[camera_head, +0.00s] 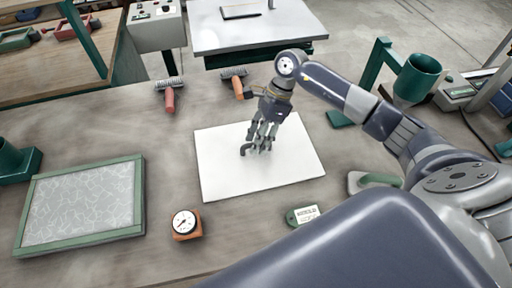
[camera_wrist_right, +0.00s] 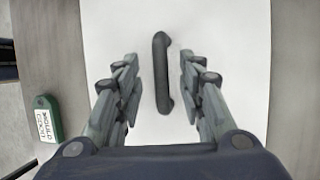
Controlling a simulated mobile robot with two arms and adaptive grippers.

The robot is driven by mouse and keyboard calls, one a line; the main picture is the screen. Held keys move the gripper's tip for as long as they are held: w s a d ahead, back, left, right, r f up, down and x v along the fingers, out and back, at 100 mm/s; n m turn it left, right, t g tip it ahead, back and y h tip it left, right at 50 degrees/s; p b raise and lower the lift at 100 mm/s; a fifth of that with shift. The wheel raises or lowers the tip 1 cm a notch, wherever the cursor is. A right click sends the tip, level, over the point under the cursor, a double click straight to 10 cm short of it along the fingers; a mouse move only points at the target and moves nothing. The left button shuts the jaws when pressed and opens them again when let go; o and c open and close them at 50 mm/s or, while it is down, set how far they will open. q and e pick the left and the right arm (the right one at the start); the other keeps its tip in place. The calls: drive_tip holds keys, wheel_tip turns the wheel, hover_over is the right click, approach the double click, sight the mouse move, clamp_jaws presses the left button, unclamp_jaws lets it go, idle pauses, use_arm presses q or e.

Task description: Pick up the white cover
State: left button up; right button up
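The white cover (camera_head: 224,172) is a flat white panel lying on the grey table. A dark bar handle (camera_wrist_right: 161,72) stands near its middle. My right gripper (camera_head: 258,148) is above the cover at the handle. In the right wrist view my right gripper (camera_wrist_right: 160,88) is open, with a finger on each side of the handle and gaps between them and it. In the head view the fingers partly hide the handle. My left gripper is not in view.
A green-framed tray (camera_head: 140,205) with a pale cracked-pattern surface lies at the left. A round gauge (camera_head: 185,223) stands at the front. A green labelled tag (camera_head: 303,215) lies at the front right.

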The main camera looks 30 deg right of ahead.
drive_tip(key=shift+w+a+f, duration=0.1)
drive_tip(key=shift+f, duration=0.15)
clamp_jaws()
drive_tip(key=shift+r, duration=0.15)
